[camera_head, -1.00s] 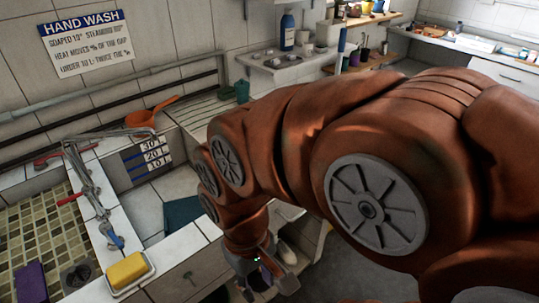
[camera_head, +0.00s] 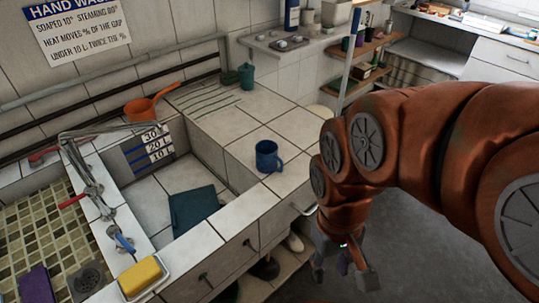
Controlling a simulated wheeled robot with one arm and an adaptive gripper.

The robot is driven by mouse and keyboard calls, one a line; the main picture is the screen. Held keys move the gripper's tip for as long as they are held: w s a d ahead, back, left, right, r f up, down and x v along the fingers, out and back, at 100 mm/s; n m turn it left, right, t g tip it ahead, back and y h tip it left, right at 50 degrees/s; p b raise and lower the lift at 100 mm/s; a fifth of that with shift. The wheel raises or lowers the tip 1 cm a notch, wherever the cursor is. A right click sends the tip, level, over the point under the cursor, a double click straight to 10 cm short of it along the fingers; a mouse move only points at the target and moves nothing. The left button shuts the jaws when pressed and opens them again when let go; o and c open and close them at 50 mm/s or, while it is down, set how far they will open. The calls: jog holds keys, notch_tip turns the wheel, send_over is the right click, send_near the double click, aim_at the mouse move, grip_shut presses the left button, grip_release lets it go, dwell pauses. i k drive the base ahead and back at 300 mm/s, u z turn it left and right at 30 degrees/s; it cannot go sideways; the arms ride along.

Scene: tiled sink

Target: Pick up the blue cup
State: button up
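The blue cup (camera_head: 267,157) stands upright on the white tiled counter, close to its front edge and just right of the sink basin. Its handle points to the right. My gripper (camera_head: 343,270) hangs below and to the right of the cup in the picture, beyond the counter's front edge. Its fingers point down and are spread apart, with nothing seen between them. My orange-brown arm fills the right side but does not cover the cup.
The sink basin (camera_head: 150,205) holds a dark teal cloth (camera_head: 192,209). A yellow sponge (camera_head: 140,276) lies at the front rim. An orange pan (camera_head: 145,107) and a green container (camera_head: 246,76) stand at the back. The counter around the cup is clear.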

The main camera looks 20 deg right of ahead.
aim_at(267, 157)
jog(key=k, duration=0.5)
jog(key=u, duration=2.1)
jog(key=i, duration=0.4)
jog(key=z, duration=1.15)
